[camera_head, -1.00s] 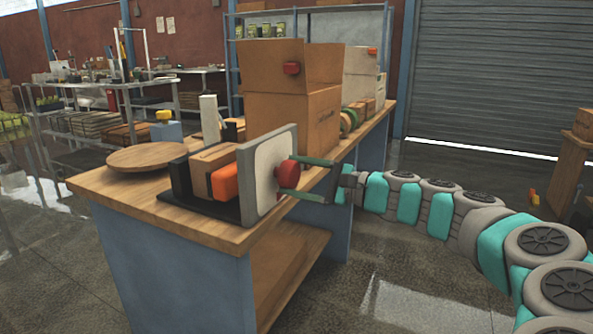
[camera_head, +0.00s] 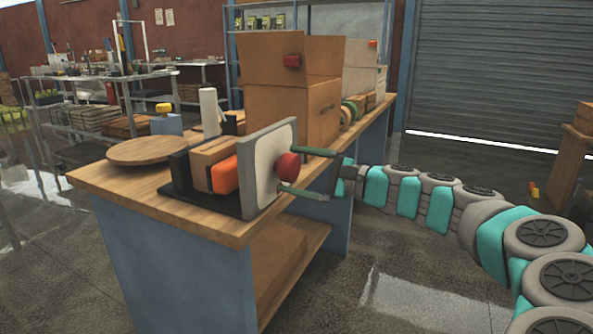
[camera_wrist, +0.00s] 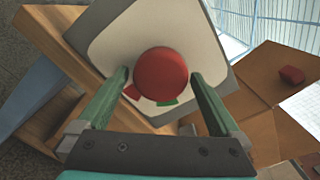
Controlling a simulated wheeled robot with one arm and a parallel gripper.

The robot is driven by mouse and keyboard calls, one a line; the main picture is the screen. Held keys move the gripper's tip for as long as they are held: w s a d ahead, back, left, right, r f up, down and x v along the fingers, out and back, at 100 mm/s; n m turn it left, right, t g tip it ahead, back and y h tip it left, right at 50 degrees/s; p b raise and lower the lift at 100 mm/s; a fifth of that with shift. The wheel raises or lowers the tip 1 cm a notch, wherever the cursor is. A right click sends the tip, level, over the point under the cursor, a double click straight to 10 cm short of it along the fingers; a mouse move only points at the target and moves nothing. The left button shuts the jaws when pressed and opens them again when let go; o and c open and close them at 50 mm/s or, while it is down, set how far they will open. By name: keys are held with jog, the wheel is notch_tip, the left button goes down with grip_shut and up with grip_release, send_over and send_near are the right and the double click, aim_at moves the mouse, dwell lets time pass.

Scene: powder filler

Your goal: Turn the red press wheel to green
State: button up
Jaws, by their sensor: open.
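The red press wheel (camera_head: 288,166) is a round knob on the pale face of an upright grey plate (camera_head: 259,200) at the table's end. The wrist view shows the wheel (camera_wrist: 161,74) from the front, with a red mark (camera_wrist: 132,92) and a green mark (camera_wrist: 167,102) on the pale face below it. My gripper (camera_wrist: 160,77) is open, with one green finger on each side of the wheel and a gap to each. In the head view the fingers reach in from the right, one above and one below the wheel. No pointer on the wheel shows.
An orange block (camera_head: 224,175) and a brown box sit behind the plate on a black base. A round wooden board (camera_head: 154,150) and a large cardboard box (camera_head: 290,105) stand on the wooden table (camera_head: 150,208). The floor right of the table is clear around my arm.

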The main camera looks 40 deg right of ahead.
jog(key=b+v, duration=0.1)
jog(key=v, duration=0.6)
jog(key=shift+s, duration=0.4)
jog(key=shift+s+d, duration=0.1)
jog(key=shift+d, duration=0.1)
